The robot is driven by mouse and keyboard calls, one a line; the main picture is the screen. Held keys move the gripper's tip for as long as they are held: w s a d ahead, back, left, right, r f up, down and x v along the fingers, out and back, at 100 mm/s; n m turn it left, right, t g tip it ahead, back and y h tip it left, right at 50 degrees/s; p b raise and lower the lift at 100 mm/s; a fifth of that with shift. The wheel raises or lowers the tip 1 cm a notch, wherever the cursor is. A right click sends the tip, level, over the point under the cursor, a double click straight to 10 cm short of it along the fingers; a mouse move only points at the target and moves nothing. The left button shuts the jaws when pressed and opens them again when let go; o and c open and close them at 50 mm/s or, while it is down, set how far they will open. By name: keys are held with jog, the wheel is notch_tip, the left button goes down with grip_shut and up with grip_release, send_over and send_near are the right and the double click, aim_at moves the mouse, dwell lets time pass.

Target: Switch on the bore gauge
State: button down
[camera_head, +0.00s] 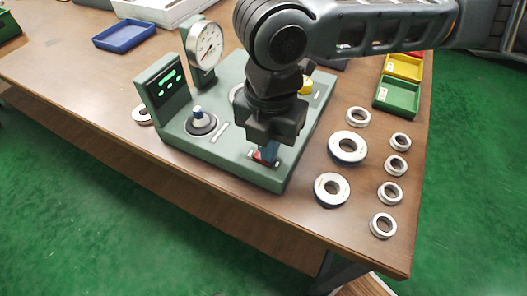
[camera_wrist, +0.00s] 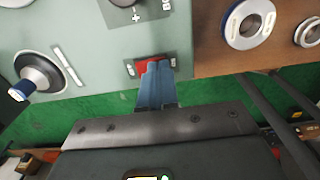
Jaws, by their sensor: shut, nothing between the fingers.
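The bore gauge (camera_head: 225,146) is a green base on the wooden table, with a dial (camera_head: 207,43) and an upright panel (camera_head: 165,85) showing lit green marks. A red switch (camera_wrist: 148,63) sits in a dark plate near the base's front right corner, and it is partly hidden by my fingers. My gripper (camera_wrist: 159,68) points down with its blue fingers shut and empty. The fingertips are right at the switch and appear to touch it. In the head view my gripper (camera_head: 268,152) covers most of the switch.
A post with a black foot (camera_head: 202,124) stands on the base. Several metal rings, including a large one (camera_head: 346,147), lie on the table to the right. Another ring (camera_head: 142,115) lies left of the base. A blue tray (camera_head: 124,36), a yellow bin (camera_head: 403,67) and a green bin (camera_head: 397,97) stand farther back.

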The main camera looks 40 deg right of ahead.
notch_tip(320, 180, up, 7)
jog(key=p, duration=0.5)
jog(key=shift+f, duration=0.1)
dwell(0.6)
